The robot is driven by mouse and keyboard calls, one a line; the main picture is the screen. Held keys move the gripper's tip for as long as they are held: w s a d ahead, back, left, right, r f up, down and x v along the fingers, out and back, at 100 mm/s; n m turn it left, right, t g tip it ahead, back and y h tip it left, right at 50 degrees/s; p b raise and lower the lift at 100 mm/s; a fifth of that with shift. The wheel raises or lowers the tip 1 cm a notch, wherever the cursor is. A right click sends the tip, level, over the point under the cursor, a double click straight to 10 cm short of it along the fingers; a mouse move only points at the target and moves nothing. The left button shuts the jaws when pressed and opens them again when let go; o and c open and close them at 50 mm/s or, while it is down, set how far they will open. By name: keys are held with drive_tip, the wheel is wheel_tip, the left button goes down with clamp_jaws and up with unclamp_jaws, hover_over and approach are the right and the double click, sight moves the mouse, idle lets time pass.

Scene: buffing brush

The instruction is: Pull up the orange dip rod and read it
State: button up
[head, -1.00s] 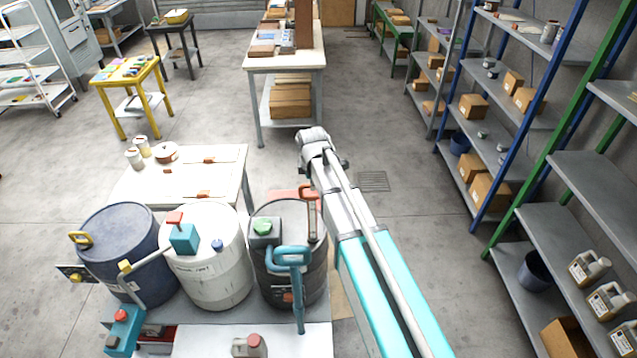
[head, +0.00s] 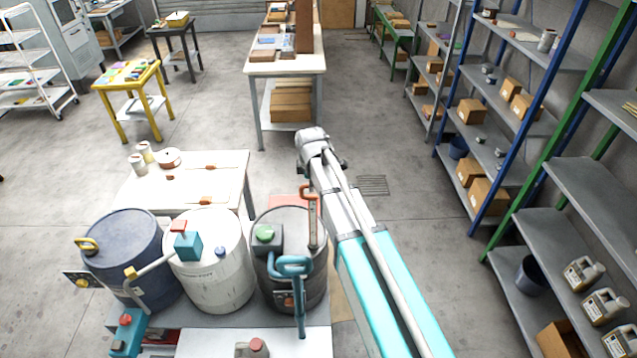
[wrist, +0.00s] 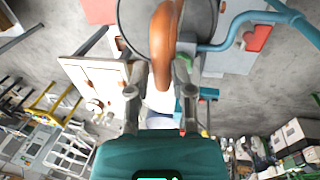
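The orange dip rod (head: 312,204) stands at the far right of the black drum (head: 274,217) in the head view. Its handle is a loop at the top, beside a pale marked strip that I cannot read. In the wrist view the orange handle (wrist: 163,50) lies between the two fingers of my gripper (wrist: 160,75). The fingers are apart, one on each side of it. I cannot tell whether they press on it. In the head view my gripper is hidden behind my arm. The drum also shows at the top of the wrist view (wrist: 130,22).
A teal bent handle (head: 290,266) stands close by on the black drum, beside a box with a green knob (head: 265,233). White (head: 212,275) and blue (head: 130,250) drums stand to the left. A pale table (head: 226,172) is behind. The floor right of my arm is clear up to the shelves.

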drive_tip(key=shift+o, duration=1.1)
drive_tip(key=shift+a, duration=0.1)
drive_tip(key=shift+d, duration=0.25)
drive_tip(key=shift+o, duration=0.2)
drive_tip(key=shift+a, duration=0.1)
